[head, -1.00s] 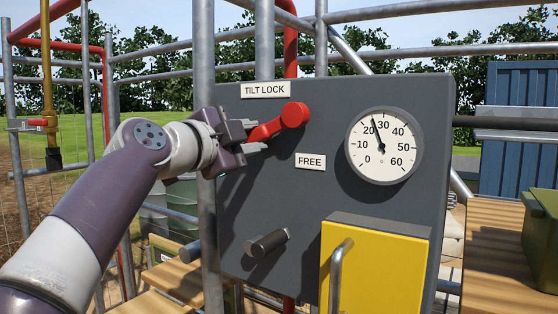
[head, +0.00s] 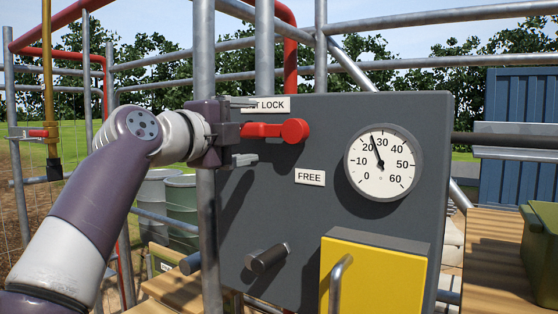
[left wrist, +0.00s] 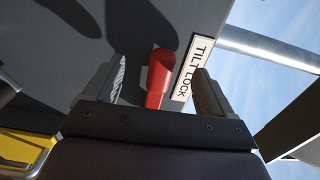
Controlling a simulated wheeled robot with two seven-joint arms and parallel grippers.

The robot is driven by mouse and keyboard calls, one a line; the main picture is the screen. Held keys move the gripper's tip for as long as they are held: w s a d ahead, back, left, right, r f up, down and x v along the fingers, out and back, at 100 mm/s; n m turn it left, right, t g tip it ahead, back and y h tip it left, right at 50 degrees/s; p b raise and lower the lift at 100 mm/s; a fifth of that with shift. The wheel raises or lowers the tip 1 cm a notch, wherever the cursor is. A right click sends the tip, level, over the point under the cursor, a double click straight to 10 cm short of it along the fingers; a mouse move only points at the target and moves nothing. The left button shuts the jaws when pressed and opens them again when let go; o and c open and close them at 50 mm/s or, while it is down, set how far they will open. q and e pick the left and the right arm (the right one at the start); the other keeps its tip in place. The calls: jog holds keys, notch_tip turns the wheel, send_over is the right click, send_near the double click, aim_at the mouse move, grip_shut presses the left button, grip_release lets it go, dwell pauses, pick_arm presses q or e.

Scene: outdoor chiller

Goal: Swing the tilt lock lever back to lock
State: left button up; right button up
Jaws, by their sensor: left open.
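The red tilt lock lever (head: 275,130) is on the dark grey panel, its arm pointing left and about level from its round hub. The TILT LOCK label (head: 272,105) is above it, its left part hidden by my upper finger. The FREE label (head: 310,177) is below right of the hub. My left gripper (head: 246,131) is open, one finger above and one below the lever's free end. In the left wrist view the lever (left wrist: 158,78) stands between the spread fingers (left wrist: 162,88), with a gap on each side. My right gripper is not in view.
A grey vertical pole (head: 206,230) stands close by my left wrist. A round gauge (head: 383,153) is right of the lever. Below are a dark peg (head: 267,258) and a yellow box (head: 375,275) with a handle. Rails surround the panel.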

pick_arm(q)
jog(key=b+v, duration=0.2)
jog(key=v, duration=0.4)
jog(key=shift+s+b, duration=0.15)
jog(key=shift+b, duration=0.25)
jog(key=shift+a, duration=0.1)
